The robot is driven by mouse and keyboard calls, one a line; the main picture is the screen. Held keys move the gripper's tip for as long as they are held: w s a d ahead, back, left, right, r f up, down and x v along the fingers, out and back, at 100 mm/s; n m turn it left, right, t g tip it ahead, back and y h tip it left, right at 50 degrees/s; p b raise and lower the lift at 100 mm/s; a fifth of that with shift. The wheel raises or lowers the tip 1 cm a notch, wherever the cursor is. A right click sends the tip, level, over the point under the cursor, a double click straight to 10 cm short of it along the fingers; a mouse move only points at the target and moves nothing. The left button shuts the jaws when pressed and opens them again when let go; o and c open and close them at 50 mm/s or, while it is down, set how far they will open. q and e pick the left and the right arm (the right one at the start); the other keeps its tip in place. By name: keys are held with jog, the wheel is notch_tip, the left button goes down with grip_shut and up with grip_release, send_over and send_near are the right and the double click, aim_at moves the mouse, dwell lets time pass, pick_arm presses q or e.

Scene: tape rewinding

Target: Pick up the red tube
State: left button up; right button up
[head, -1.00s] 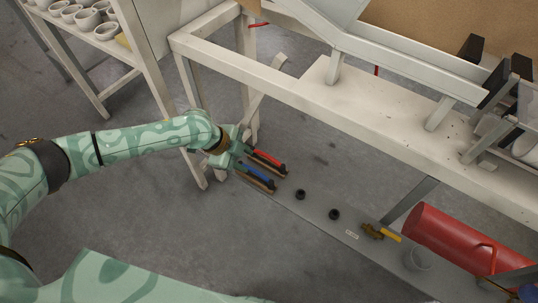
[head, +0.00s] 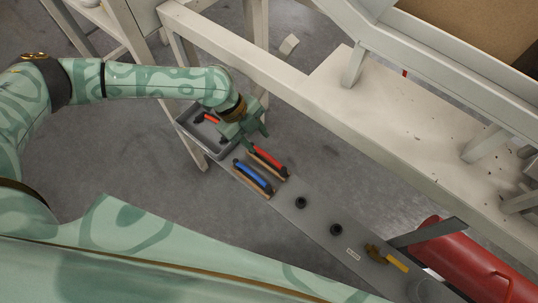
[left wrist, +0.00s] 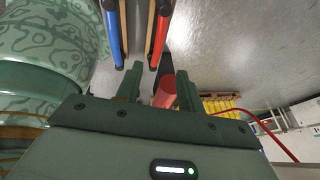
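A red tube (head: 268,159), dark at its ends, lies on a brown strip near the left end of the grey shelf. It also shows at the top of the left wrist view (left wrist: 161,35). My left gripper (head: 257,141) is just beyond the tube's upper-left end, very close to it; contact cannot be told. In the left wrist view its two fingers (left wrist: 158,88) stand apart. A reddish cylinder (left wrist: 165,90) shows between them, partly hidden; whether it is near or far cannot be told. My right gripper is not in view.
A blue tube (head: 252,177) lies parallel beside the red one. A grey tray (head: 184,126) with a red-and-dark item is at the shelf's left end. Black knobs (head: 301,203) and a yellow-handled valve (head: 395,262) sit farther right. A white bench (head: 290,80) runs behind.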

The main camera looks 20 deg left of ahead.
aim_at(267, 155)
pick_arm(q)
jog(key=b+x, duration=0.1)
jog(key=x, duration=0.3)
jog(key=shift+f, duration=0.2)
jog(key=b+x, duration=0.2)
jog(key=x, duration=0.3)
jog(key=shift+s+a+f, duration=0.1)
jog(key=shift+s, duration=0.05)
jog(key=shift+c, duration=0.4)
grip_shut()
